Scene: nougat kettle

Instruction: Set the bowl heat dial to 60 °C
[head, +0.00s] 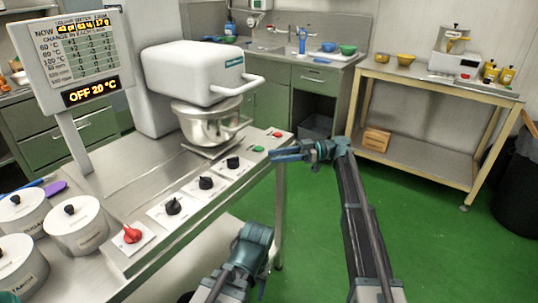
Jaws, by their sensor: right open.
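The front panel carries a row of dials: a red knob (132,234) nearest, then black knobs (173,206), (206,183) and (233,163) going back. Their labels are too small to read, so I cannot tell which is the bowl heat dial. The display (91,91) reads "OFF 20 °C". The metal bowl (207,124) sits under the white mixer head (193,70). My right gripper (282,155) is open and empty, just right of the panel's far end near the green button (258,148), apart from the black knobs. My left gripper is not visible.
A red button (277,134) sits at the panel's far end. White lidded canisters (76,226) stand at the left of the metal bench (120,185). A sign board (80,45) stands behind them. The green floor (430,240) to the right is clear.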

